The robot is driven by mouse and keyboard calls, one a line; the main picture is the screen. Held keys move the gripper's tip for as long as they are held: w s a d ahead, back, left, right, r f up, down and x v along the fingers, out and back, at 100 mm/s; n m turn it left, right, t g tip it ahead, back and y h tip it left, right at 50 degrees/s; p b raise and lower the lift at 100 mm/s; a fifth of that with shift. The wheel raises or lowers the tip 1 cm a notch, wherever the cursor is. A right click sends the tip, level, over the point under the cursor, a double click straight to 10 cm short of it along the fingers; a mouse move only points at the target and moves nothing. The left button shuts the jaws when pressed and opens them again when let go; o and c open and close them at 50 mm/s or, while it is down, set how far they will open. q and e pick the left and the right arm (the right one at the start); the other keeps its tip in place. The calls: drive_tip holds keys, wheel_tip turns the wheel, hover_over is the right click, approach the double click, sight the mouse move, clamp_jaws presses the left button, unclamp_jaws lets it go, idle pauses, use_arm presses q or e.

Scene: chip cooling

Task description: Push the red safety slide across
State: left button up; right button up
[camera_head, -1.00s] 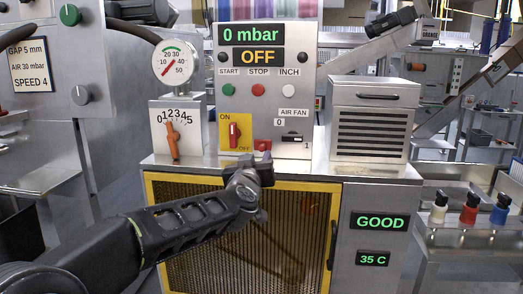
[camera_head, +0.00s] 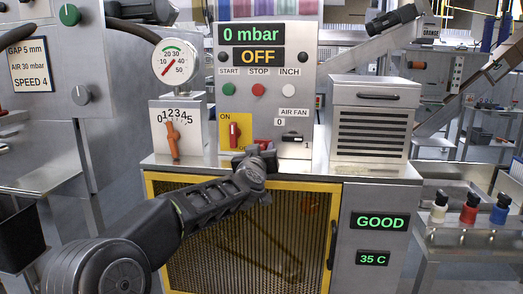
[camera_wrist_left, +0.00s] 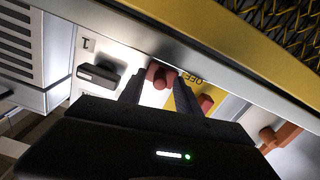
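The red safety slide (camera_head: 263,142) sits low on the upright control panel, right of the yellow ON/OFF plate. In the head view my left gripper (camera_head: 255,156) is just in front of and below it and hides part of it. In the left wrist view, the red slide (camera_wrist_left: 160,75) shows between the tips of my two fingers (camera_wrist_left: 160,94), which stand apart on either side of it. Whether a finger touches it I cannot tell. My right gripper is not in view.
The red ON/OFF switch (camera_head: 235,135) is close on the left. The black air fan switch (camera_head: 295,140) is on the right. The cabinet's yellow-framed mesh door (camera_head: 300,230) lies below. An orange lever (camera_head: 172,140) stands further left, a vented box (camera_head: 372,135) further right.

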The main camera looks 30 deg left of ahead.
use_arm(q)
drive_tip(key=shift+c, duration=0.4)
clamp_jaws()
idle(0.9)
